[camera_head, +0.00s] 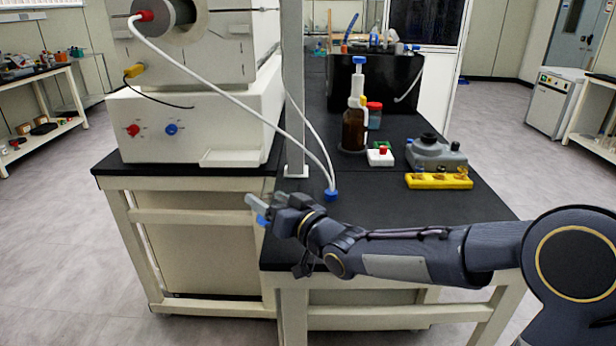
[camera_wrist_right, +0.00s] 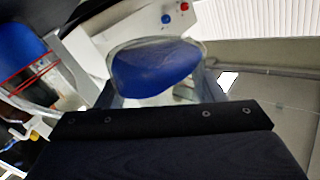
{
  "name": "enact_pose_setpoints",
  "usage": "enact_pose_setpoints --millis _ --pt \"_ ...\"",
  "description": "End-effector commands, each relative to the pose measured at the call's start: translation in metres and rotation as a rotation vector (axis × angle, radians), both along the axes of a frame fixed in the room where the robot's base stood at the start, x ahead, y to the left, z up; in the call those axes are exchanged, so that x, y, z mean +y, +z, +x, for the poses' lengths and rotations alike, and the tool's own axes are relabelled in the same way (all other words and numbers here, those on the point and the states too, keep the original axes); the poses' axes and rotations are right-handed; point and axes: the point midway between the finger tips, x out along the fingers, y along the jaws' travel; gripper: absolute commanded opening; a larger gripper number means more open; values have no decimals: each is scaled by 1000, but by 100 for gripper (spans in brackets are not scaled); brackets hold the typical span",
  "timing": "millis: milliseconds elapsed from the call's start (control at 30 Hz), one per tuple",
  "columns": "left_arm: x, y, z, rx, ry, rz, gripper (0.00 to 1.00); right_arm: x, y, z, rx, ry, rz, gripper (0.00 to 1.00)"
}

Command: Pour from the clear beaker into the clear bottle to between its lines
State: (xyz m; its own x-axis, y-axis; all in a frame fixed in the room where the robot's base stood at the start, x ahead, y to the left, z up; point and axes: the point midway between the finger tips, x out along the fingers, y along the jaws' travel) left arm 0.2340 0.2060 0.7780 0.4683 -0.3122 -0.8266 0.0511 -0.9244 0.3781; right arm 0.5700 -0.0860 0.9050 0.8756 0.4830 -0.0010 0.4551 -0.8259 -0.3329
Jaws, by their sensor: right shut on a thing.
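My right gripper (camera_head: 256,208) is shut on the clear beaker, near the front left corner of the dark bench. In the right wrist view the clear beaker (camera_wrist_right: 150,70) sits between the fingers and holds blue liquid. In the head view a patch of blue shows at the fingers, and the gripper hides most of the beaker. A clear bottle (camera_wrist_right: 45,93) with blue inside and red lines shows at the left of the right wrist view. The blue ends close to the lines; I cannot tell exactly where. I cannot make out this bottle in the head view. My left gripper is not in view.
The white freeze dryer (camera_head: 200,130) stands at left, with a white hose (camera_head: 240,97) reaching the bench.

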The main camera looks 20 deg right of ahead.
Motion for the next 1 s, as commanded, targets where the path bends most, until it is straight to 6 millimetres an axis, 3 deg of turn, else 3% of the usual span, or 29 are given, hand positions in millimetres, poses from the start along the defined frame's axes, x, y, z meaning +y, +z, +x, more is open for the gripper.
enact_pose_setpoints --millis 33,300,600,700,1000 --pt "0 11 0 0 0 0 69 -2 7 1 12 -1 21 34" --pt "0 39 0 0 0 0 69 -10 14 5 78 -1 139 34" --pt "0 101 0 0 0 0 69 -19 58 11 150 -1 270 34" --pt "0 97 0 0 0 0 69 -20 46 11 175 0 313 34" --pt "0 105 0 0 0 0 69 -21 42 12 212 1 389 34"
